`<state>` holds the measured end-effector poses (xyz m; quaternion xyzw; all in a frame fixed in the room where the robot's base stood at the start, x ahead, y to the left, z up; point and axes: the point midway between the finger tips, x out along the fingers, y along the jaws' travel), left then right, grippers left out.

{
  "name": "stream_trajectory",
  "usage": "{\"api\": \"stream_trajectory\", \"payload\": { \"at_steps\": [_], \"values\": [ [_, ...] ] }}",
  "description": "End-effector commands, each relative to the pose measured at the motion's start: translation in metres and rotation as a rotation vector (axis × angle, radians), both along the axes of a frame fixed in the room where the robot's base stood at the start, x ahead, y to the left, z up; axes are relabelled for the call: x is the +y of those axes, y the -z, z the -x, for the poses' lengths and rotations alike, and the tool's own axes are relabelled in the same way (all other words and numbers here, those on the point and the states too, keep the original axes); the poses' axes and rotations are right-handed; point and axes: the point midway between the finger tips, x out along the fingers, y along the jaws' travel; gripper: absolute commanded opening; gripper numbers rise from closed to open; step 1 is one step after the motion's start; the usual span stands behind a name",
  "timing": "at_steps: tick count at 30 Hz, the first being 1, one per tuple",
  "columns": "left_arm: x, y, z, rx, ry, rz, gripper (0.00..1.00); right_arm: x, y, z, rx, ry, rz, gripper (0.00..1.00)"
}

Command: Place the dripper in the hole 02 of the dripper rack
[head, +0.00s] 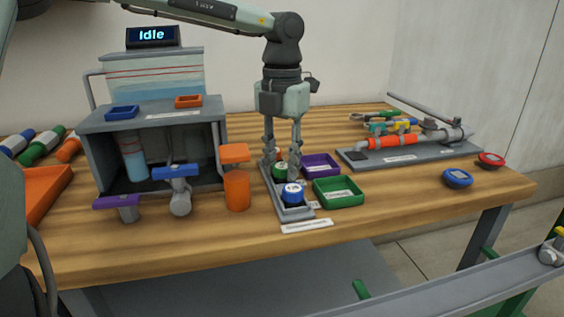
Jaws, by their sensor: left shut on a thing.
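The dripper rack (294,214) is a narrow grey tray near the front middle of the table. A blue dripper (293,194) with a pale top sits in its front part. My left gripper (283,163) points straight down over the rear part of the rack. Its fingers are shut on a green dripper (280,169) with a pale mark on top. The green dripper is upright behind the blue one. I cannot tell whether it is seated in a hole or just above one. The hole numbers are too small to read. My right gripper is out of view.
A purple tray (322,160) and a green tray (338,198) lie close to the rack's right. An orange container (237,190) stands to its left, beside a grey cabinet (93,154). A pipe assembly (395,141) lies farther right. The table front is mostly clear.

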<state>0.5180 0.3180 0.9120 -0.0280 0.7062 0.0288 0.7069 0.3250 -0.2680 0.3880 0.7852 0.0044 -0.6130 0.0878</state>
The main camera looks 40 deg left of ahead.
Motion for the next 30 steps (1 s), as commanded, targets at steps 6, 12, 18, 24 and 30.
{"api": "stream_trajectory", "payload": {
  "at_steps": [6, 12, 18, 24, 30],
  "values": [
    [0.000, 0.002, 0.000, 0.000, 0.000, 0.000, 0.36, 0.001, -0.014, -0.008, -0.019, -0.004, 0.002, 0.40],
    [0.000, 0.002, 0.000, 0.000, 0.000, 0.000, 0.50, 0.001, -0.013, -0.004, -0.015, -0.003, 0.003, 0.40],
    [0.000, 0.001, 0.000, 0.000, 0.000, 0.000, 0.50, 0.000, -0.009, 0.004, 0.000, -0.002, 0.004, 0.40],
    [0.000, -0.015, -0.001, -0.005, -0.001, -0.002, 0.50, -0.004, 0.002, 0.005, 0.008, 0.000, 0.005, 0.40],
    [0.000, -0.059, -0.001, -0.006, 0.000, -0.001, 0.50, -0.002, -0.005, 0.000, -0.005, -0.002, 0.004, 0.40]
  ]
}}
